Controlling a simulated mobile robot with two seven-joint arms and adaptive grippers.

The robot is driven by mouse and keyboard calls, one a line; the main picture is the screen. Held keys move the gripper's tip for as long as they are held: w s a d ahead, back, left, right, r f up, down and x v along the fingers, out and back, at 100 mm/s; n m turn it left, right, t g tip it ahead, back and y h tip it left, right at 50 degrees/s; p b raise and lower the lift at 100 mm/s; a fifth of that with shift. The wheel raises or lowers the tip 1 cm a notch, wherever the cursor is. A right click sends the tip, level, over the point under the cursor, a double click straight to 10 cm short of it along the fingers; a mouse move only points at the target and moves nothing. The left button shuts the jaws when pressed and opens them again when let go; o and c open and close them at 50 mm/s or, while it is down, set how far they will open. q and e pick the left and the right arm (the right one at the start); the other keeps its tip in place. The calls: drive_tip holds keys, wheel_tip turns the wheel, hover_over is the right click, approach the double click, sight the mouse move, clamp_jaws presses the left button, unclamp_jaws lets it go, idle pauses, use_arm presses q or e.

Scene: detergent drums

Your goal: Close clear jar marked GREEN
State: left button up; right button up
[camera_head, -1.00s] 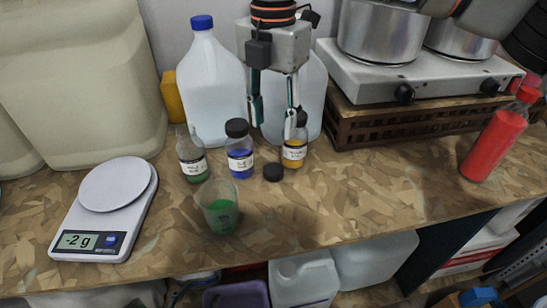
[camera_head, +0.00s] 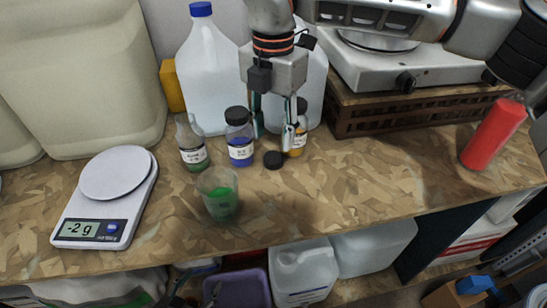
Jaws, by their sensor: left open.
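The clear jar with green contents (camera_head: 192,146) stands upright at the back left of the bench with an open top; its label is too small to read surely. A loose black lid (camera_head: 273,159) lies on the bench, right of the blue jar (camera_head: 239,137). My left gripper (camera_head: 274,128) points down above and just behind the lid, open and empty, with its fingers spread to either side. Its right finger partly hides the yellow jar (camera_head: 299,142). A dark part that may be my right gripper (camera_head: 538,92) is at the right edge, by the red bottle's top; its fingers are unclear.
A beaker with green contents (camera_head: 218,196) stands in front of the jars, and a scale (camera_head: 108,195) is at left. Large jugs (camera_head: 205,80) stand behind. A hot plate on a brown crate (camera_head: 400,112) and a red bottle (camera_head: 492,134) are at right. The front middle is clear.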

sight(273, 157)
drive_tip(key=shift+f, duration=3.05)
drive_tip(key=shift+c, duration=0.5)
drive_tip(key=c, duration=0.3)
